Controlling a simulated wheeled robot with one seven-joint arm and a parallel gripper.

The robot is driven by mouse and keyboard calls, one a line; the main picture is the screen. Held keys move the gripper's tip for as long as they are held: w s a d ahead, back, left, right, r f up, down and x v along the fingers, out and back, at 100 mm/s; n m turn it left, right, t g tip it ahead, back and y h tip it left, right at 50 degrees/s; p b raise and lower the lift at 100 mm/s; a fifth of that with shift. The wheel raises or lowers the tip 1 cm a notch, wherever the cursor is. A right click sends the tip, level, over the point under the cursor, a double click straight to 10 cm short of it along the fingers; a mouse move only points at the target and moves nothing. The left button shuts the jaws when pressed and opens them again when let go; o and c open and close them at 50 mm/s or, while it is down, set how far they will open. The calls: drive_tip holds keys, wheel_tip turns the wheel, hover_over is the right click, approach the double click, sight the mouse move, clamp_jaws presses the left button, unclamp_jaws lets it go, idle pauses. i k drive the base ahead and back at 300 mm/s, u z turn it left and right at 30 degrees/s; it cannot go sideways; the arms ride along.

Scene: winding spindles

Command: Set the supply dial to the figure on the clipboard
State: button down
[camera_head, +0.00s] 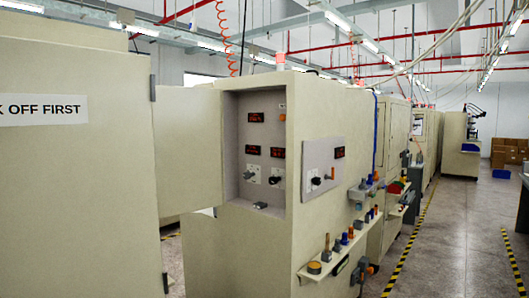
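An open cabinet on a cream machine shows a grey recessed control panel (237,135). Two dark knobs, a left one (248,174) and a right one (274,180), sit on pale plates in it. Red displays are above them, too small to read. I cannot tell which knob is the supply dial or where any points. I cannot make out a clipboard. My gripper is not in view.
A cream door (188,150) stands open left of the recess. A large cream cabinet with a partly cut-off sign (40,108) fills the left. A narrow shelf (330,262) with several small items juts out at the front. The aisle floor (450,230) at right is clear.

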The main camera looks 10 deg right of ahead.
sight(272, 180)
drive_tip(key=z, duration=0.05)
drive_tip(key=i, duration=0.8)
drive_tip(key=u, duration=0.3)
drive_tip(key=i, duration=1.45)
drive_tip(key=u, duration=0.5)
